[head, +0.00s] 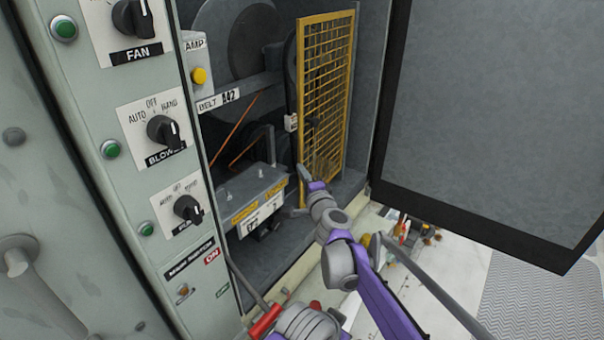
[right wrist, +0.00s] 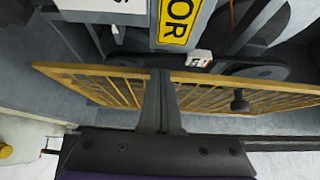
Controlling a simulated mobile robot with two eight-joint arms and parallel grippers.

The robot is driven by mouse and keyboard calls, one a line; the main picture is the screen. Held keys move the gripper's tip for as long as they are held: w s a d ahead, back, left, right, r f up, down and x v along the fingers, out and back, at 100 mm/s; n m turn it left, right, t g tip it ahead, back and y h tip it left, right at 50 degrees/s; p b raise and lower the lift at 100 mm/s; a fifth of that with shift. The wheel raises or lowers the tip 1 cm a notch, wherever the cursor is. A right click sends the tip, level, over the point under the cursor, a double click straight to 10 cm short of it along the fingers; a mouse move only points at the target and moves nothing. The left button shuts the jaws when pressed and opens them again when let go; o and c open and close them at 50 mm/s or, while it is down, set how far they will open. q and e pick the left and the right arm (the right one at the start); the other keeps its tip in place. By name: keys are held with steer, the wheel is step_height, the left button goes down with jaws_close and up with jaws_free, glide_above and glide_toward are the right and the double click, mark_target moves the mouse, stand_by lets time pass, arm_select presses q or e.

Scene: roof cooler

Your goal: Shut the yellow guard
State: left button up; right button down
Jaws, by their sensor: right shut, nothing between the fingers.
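The yellow mesh guard (head: 327,90) stands swung out at an angle inside the open cabinet, beside the belt and pulleys. A small dark knob (right wrist: 238,101) is on its mesh. My right gripper (head: 303,173) is shut and empty, low beside the guard's bottom near corner. In the right wrist view its closed fingers (right wrist: 160,85) overlap the guard's yellow frame (right wrist: 90,71); whether they touch it I cannot tell.
A control panel with knobs (head: 163,132) stands at the left. A grey motor box (head: 250,190) with labels sits left of the guard. A large dark open door (head: 490,100) hangs at the right. A red-handled lever (head: 266,320) sticks out below.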

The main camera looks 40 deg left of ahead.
steer(key=shift+s+d, duration=0.1)
steer(key=v, duration=1)
steer(key=shift+d+b, duration=0.25)
steer(key=shift+b, duration=0.2)
